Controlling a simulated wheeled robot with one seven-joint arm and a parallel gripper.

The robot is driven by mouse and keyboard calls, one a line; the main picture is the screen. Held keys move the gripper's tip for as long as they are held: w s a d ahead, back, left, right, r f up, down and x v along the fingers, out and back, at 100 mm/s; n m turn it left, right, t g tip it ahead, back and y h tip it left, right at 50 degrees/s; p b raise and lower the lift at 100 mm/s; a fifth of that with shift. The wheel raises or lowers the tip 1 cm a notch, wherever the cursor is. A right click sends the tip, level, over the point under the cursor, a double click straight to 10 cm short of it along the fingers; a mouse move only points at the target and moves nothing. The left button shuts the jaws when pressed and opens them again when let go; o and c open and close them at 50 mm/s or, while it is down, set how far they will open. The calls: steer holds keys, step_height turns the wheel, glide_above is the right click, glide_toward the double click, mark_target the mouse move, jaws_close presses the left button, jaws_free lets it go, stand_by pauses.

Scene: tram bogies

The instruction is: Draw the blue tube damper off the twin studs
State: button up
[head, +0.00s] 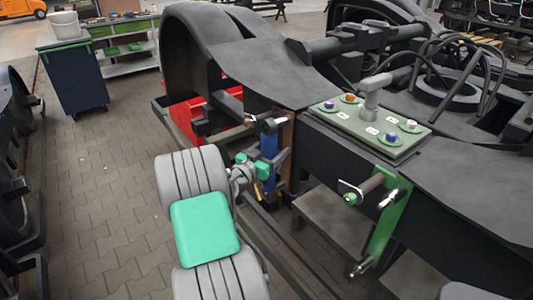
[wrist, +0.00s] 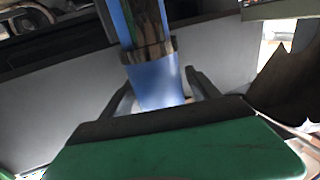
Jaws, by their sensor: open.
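The blue tube damper (head: 268,146) stands upright against the side of the dark bogie frame in the head view. Its dark upper end is by a short pin near the top, and its lower end is partly hidden by my gripper. In the wrist view the blue tube (wrist: 158,82), with a dark collar, runs down between my two fingers. My gripper (head: 266,168) is open, with its fingers on either side of the tube. Whether either finger touches the tube cannot be told. The studs behind the damper's ends are mostly hidden.
A green bracket (head: 388,215) with projecting pins is to the right on the frame. A panel with coloured knobs (head: 372,128) lies on top.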

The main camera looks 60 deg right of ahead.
steer(key=shift+c, duration=0.2)
jaws_close()
stand_by(0.6)
steer(key=shift+d+r+b, duration=0.1)
steer(key=shift+r+b, duration=0.15)
steer(key=shift+b, duration=0.1)
stand_by(0.4)
steer(key=shift+w, duration=0.1)
steer(key=shift+w+a+b, duration=0.3)
steer(key=shift+a+b, duration=0.1)
steer(key=shift+a, duration=0.2)
steer(key=shift+w+a+b, duration=0.25)
steer(key=shift+a+b, duration=0.15)
steer(key=shift+a, duration=0.2)
steer(key=shift+w+a+b, duration=0.3)
steer(key=shift+a+b, duration=0.1)
steer(key=shift+a, duration=0.2)
steer(key=shift+w+a, duration=0.1)
steer(key=shift+w+a+b, duration=0.4)
steer(key=shift+a+b, duration=0.2)
steer(key=shift+a, duration=0.25)
steer(key=shift+w+a+b, duration=0.4)
steer(key=shift+a+b, duration=0.15)
steer(key=shift+a, duration=0.3)
